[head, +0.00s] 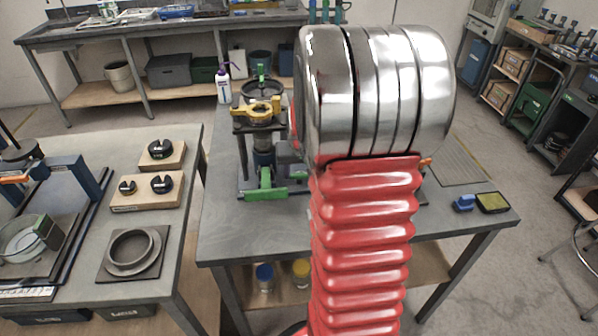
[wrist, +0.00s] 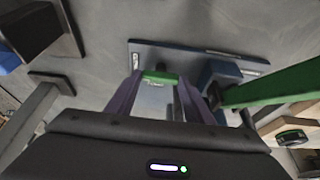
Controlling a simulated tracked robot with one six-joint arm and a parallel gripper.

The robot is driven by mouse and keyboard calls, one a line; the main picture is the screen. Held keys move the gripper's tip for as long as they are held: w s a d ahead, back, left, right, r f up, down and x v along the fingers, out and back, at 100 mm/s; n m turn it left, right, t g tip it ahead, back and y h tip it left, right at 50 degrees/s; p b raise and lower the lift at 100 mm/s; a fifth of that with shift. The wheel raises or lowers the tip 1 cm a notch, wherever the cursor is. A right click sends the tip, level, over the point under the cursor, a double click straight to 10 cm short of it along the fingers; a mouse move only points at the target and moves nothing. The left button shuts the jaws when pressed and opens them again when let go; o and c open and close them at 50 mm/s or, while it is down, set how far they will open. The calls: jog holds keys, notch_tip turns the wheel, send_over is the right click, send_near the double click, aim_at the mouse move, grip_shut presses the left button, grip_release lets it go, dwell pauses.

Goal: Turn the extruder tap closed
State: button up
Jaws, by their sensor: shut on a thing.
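The extruder is a metal stand (head: 264,150) on the middle table, with a yellow ring (head: 262,109) near its top. Green handles show at its front foot (head: 265,182) and on its top (head: 262,72). In the wrist view my gripper (wrist: 158,80) has its two purple-grey fingers closing in on a small green piece (wrist: 160,76), which looks like part of the tap handle. It is shut on that piece. A longer green bar (wrist: 268,88) runs to the right beside the fingers. In the head view my own arm hides the gripper and the extruder's right side.
A blue object (head: 464,203) and a dark tray with a yellow-green pad (head: 493,202) lie at the table's right end. A side table at left holds wooden blocks with black knobs (head: 148,190) and a grey ring (head: 131,250). A white bottle (head: 224,83) stands behind.

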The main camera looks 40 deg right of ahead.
jog(key=shift+w, duration=0.1)
jog(key=o, duration=1)
jog(key=shift+o, duration=0.2)
jog(key=v, duration=1.3)
jog(key=shift+r, duration=0.35)
jog(key=shift+a, duration=0.1)
